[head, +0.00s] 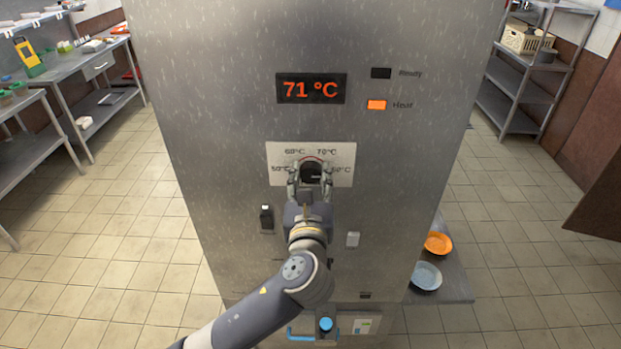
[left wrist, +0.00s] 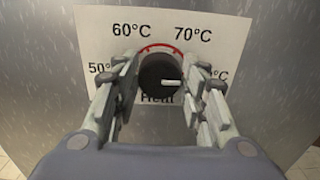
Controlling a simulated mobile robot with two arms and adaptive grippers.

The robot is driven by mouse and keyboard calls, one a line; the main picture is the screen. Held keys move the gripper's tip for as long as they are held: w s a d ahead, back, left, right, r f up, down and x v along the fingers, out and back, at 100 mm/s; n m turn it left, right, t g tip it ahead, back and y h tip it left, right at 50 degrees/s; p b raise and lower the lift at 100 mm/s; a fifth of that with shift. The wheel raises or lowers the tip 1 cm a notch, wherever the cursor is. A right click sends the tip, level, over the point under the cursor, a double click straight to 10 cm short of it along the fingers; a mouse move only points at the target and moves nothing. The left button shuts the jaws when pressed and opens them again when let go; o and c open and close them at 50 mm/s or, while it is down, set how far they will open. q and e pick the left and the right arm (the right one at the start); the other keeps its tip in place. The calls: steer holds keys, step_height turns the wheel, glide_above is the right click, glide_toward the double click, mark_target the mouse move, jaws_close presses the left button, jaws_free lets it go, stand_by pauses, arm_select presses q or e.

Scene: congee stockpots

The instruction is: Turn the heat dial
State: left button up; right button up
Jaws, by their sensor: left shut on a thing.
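The heat dial (left wrist: 158,77) is a round black knob with a white pointer line, on a white plate (left wrist: 90,25) marked with temperatures. In the left wrist view the pointer points right, toward the mark past 70°C that a finger partly covers. My left gripper (head: 310,174) reaches the dial from below in the head view, its fingers on both sides of the knob and shut on it; it also shows in the left wrist view (left wrist: 160,85). The display (head: 311,88) above reads 71 °C. The orange Heat lamp (head: 376,105) is lit, and the Ready lamp (head: 381,73) is dark. My right gripper is not in view.
The dial sits on a tall steel cabinet (head: 200,100). An orange bowl (head: 438,243) and a blue bowl (head: 426,276) stand on a low shelf at right. Tiled floor lies open on both sides.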

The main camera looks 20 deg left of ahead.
arm_select(q)
steer(key=shift+n, duration=0.3)
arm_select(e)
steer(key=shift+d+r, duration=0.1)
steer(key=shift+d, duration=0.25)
arm_select(q)
steer(key=shift+n, duration=0.6)
steer(key=n, duration=0.3)
steer(key=shift+a+f+n+p, duration=0.1)
steer(key=shift+n+p, duration=0.2)
steer(key=shift+p, duration=0.1)
steer(key=n, duration=0.4)
steer(key=shift+f, duration=0.1)
steer(key=shift+a+n+b, duration=0.1)
steer(key=shift+n+b, duration=0.35)
steer(key=shift+n, duration=0.65)
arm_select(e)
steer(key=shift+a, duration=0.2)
arm_select(q)
steer(key=o, duration=1)
steer(key=shift+o, duration=0.2)
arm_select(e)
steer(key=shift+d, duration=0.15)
